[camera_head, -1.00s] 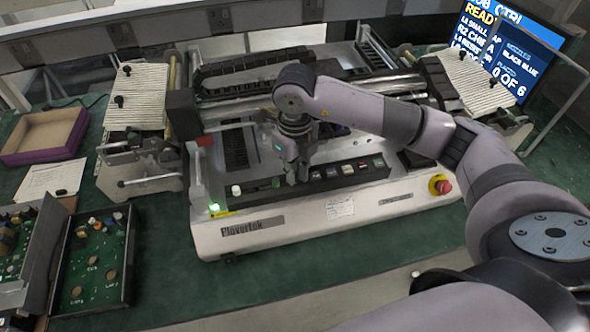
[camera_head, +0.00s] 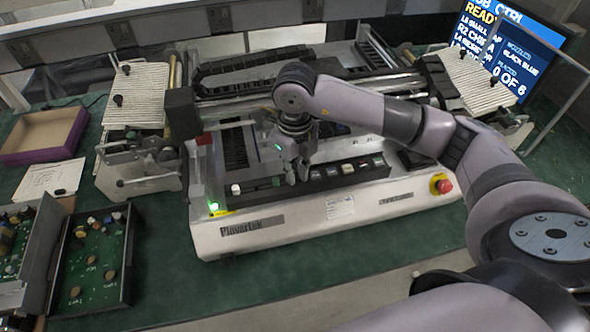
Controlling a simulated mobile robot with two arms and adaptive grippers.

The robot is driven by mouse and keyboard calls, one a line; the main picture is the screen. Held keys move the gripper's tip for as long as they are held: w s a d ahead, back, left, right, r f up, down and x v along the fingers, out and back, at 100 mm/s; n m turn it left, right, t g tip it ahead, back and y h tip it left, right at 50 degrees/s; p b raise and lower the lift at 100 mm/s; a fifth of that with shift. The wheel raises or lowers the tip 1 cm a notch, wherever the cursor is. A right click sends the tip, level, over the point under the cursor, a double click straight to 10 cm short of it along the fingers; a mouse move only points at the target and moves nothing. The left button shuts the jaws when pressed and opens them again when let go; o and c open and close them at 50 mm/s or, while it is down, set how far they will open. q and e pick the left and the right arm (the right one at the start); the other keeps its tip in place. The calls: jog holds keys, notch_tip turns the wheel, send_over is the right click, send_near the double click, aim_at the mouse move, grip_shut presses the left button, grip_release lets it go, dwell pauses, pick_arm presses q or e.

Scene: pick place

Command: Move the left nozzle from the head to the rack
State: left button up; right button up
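The pick-and-place machine (camera_head: 300,222) stands on the green bench in the head view. My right gripper (camera_head: 297,176) points down over the machine's front edge, beside a dark strip (camera_head: 345,172) with pale square keys. Its fingers are small and dark, and I cannot tell whether they are open or hold anything. A small white-topped peg (camera_head: 236,190) stands at the left end of the front strip, left of the gripper. My gripper and forearm cover part of the machine's middle, and I cannot make out the left nozzle or its head clearly. My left gripper is out of view.
Feeder banks stand at the machine's left (camera_head: 136,95) and right (camera_head: 470,80). A red stop button (camera_head: 444,187) is at the front right. A monitor (camera_head: 515,50) stands at the back right. An open tray (camera_head: 45,135) and circuit-board boxes (camera_head: 92,262) lie left. The front bench is clear.

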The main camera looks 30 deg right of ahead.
jog(key=o, duration=0.5)
jog(key=c, duration=0.3)
jog(key=shift+c, duration=0.2)
jog(key=shift+r, duration=0.15)
jog(key=shift+r+p, duration=2)
jog(key=shift+r, duration=1.4)
